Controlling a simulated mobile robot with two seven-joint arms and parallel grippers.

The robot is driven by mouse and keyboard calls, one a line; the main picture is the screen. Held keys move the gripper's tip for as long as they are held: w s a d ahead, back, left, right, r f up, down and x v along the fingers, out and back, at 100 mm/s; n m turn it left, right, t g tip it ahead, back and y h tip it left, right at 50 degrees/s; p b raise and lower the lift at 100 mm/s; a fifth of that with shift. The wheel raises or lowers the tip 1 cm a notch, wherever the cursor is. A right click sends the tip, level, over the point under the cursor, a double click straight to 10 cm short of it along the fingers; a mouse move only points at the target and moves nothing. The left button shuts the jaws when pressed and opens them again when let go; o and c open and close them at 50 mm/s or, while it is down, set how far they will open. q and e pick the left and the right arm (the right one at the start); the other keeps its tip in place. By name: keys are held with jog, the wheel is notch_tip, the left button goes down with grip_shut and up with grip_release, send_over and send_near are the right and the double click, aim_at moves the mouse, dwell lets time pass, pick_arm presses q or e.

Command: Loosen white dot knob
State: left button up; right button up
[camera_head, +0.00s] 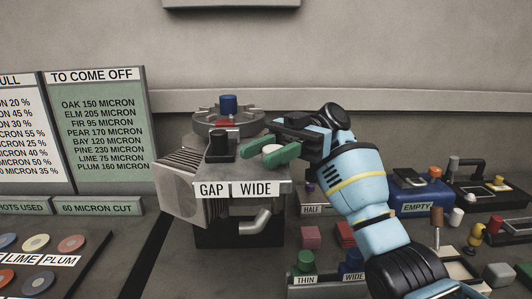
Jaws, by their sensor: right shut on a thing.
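A grey machine (197,187) labelled "GAP" and "WIDE" stands in the middle of the head view. On its top are a black knob (219,145) at the left and a knob with a white top (271,149) at the right. My right gripper (268,151) comes in from the right and is shut on the white-topped knob, its green fingers on either side. The fingers hide most of the knob's sides. My left gripper is out of view.
A sign board (105,75) headed "TO COME OFF" stands at the left. A tray of coloured discs (70,262) lies in front of it. Bins labelled "THIN" and "WIDE" (305,282) sit in front. A blue "EMPTY" box (416,194) and small loose parts crowd the right.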

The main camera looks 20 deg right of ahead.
aim_at(281, 146)
jog(key=o, duration=1)
jog(key=shift+c, duration=0.2)
jog(key=shift+w, duration=0.1)
jog(key=b+v, duration=0.2)
jog(key=v, duration=0.3)
jog(key=shift+f, duration=0.15)
jog(key=shift+b+v, duration=0.9)
jog(key=shift+v, duration=0.45)
